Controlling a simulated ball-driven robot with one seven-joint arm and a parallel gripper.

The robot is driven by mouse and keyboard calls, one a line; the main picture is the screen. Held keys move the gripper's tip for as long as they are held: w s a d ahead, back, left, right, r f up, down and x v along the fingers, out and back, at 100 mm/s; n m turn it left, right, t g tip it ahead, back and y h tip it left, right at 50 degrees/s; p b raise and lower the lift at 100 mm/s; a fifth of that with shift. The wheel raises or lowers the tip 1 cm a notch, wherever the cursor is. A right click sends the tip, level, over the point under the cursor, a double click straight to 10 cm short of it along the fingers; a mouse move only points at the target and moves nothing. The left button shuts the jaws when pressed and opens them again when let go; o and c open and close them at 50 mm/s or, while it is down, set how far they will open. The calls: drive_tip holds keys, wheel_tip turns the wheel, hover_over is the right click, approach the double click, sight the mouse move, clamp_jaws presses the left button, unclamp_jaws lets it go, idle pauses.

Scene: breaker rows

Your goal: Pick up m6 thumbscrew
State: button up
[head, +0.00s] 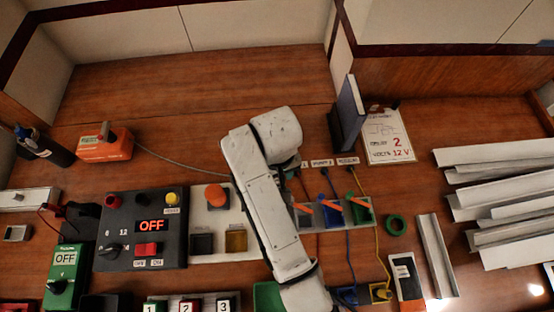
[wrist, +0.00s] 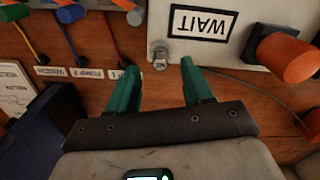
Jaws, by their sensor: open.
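The m6 thumbscrew appears to be the small silver knob (wrist: 160,57) in the wrist view, at the edge of the white panel marked WAIT (wrist: 215,30). My gripper (wrist: 158,68) is open, with two teal fingers pointing towards the panel edge. The knob shows in the gap between the fingertips, a little beyond them, with nothing gripped. I cannot tell the height of the fingertips above it. In the head view my white arm covers this area, so the knob and the fingers are hidden there.
An orange knob (wrist: 286,57) stands right of the fingers in the wrist view. A dark blue upright block (head: 348,114) stands near my arm. Cables and labels lie beside it. A black OFF box (head: 143,246) is left; metal rails (head: 436,255) are right.

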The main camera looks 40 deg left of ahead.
drive_tip(key=shift+f, duration=1.7)
clamp_jaws()
